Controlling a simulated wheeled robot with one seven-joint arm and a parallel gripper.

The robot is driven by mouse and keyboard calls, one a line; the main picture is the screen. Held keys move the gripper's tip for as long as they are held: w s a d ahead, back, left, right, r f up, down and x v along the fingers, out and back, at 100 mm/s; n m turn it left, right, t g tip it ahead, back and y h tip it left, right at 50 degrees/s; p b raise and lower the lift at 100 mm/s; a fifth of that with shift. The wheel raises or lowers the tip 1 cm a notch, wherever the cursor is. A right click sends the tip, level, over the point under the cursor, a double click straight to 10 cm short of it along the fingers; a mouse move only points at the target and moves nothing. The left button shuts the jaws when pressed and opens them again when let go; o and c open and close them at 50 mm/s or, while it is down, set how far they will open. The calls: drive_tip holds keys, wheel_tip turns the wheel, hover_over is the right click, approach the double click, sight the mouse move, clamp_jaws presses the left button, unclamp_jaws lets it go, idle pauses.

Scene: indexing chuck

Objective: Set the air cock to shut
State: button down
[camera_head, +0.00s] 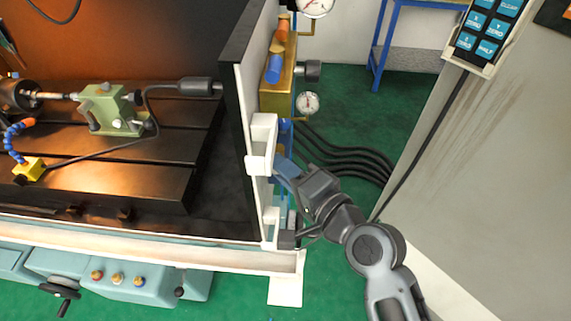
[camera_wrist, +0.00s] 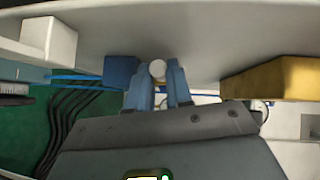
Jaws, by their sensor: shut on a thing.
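My gripper (camera_head: 284,168) is beside the outer face of the machine's right-hand wall. In the wrist view its two blue-grey fingers (camera_wrist: 164,88) are closed around a pale round-ended knob (camera_wrist: 157,69). The knob appears to be the air cock's handle, but most of it is hidden between the fingers. A blue block (camera_wrist: 121,70), seemingly the cock's body, sits just left of the fingers in the wrist view. In the head view, a blue part (camera_head: 286,132) shows just above the gripper. The handle's exact angle cannot be told.
A brass block (camera_head: 277,92) with orange and blue handles is above the gripper; it shows at right in the wrist view (camera_wrist: 285,80). A gauge (camera_head: 307,103) is beside it. White brackets (camera_head: 262,140) stand close left. Black hoses (camera_head: 345,158) run behind; green floor lies right.

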drive_tip(key=c, duration=1.3)
unclamp_jaws()
drive_tip(key=shift+d, duration=0.1)
drive_tip(key=b+v, duration=0.1)
drive_tip(key=v, duration=0.6)
drive_tip(key=shift+s+d+b, duration=0.25)
drive_tip(key=shift+s+b, duration=0.05)
drive_tip(key=shift+b, duration=0.05)
